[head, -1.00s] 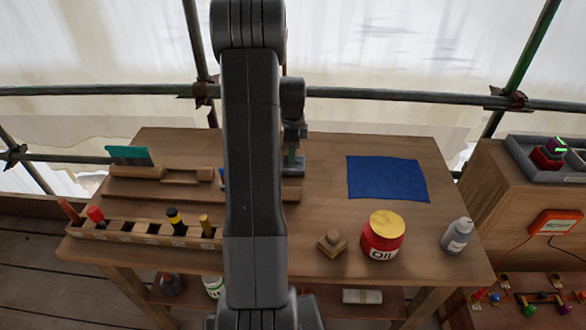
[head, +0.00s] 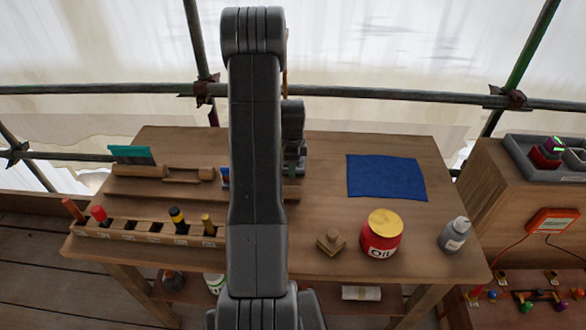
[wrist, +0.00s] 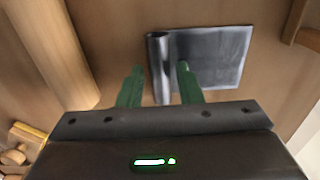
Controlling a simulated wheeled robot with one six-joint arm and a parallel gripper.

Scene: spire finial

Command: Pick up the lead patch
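The lead patch (wrist: 208,58) is a dull grey sheet with a rolled left edge, lying on wood in the wrist view. In the head view my arm hides it. My gripper (wrist: 160,82) has two green fingers spread apart, one on each side of the rolled edge. The fingers look empty. I cannot tell whether they touch the patch or hover above it. In the head view my gripper is mostly hidden behind my arm.
On the bench (head: 320,265) are a blue cloth (head: 386,177), an oil tin (head: 381,235), a grey bottle (head: 454,234), a small wooden block (head: 331,241), a tool rack (head: 140,233) and a teal-topped tool (head: 132,156). Scaffold rails run behind.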

